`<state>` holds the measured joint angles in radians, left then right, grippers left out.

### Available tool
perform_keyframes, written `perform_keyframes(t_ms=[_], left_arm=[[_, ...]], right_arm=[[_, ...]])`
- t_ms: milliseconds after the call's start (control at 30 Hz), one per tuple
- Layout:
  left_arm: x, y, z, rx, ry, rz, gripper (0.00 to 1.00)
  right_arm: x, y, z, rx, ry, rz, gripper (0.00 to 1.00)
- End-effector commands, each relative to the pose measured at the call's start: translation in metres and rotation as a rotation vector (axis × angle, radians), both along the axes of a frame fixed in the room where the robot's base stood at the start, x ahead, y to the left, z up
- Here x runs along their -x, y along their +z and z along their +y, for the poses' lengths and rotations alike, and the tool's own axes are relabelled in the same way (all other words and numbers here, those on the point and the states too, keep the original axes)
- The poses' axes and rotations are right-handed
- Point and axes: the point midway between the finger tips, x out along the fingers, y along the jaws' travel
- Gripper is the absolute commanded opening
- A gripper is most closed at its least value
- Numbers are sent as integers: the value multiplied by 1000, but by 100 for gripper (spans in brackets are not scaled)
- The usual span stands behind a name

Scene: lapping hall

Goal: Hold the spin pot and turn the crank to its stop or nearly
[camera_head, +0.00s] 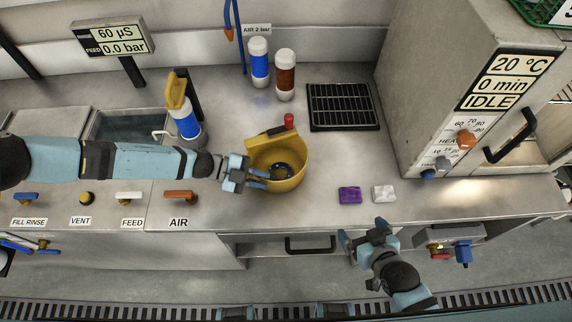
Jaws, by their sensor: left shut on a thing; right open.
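The yellow spin pot (297,172) stands on the steel bench, with a dark round part in its bottom. Its crank shows as a red knob (289,120) at the far rim, beside a yellow bar (262,137) along that rim. My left gripper (263,179) is shut on the pot at its left wall; the fingers partly cover that side. My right gripper (362,233) is open and empty, in front of the bench edge and to the lower right of the pot, apart from it and from the crank.
A purple block (349,195) and a white block (384,193) lie right of the pot. A black rack (343,107) lies behind them. A blue bottle (259,63) and a brown bottle (285,76) stand at the back. A heater cabinet (430,70) stands right.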

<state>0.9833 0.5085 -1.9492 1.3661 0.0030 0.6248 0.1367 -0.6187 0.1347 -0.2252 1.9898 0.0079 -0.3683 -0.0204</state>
Motion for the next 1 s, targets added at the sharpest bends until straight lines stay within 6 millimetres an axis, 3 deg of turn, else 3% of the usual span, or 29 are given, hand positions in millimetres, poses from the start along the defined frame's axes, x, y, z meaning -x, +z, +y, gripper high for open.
perform_keyframes(t_ms=[33,233,267,367,733,867,1000], left_arm=[[4,-9,4,-13,2,7,0],[4,-9,4,-14,3,7,0],[4,-8,3,-11,2,5,25],[3,-8,3,-11,2,5,48],[1,-3,7,-6,2,4,48],[-2,2,26,-6,3,2,48],[-7,11,56,-8,4,1,48]], right_arm=[[0,-1,0,0,0,0,99],[0,-2,0,0,0,0,99],[0,-1,0,0,0,0,99],[0,-1,0,0,0,0,99],[0,-3,0,0,0,1,99],[0,-7,0,1,0,2,99],[1,-14,1,-2,1,6,99]])
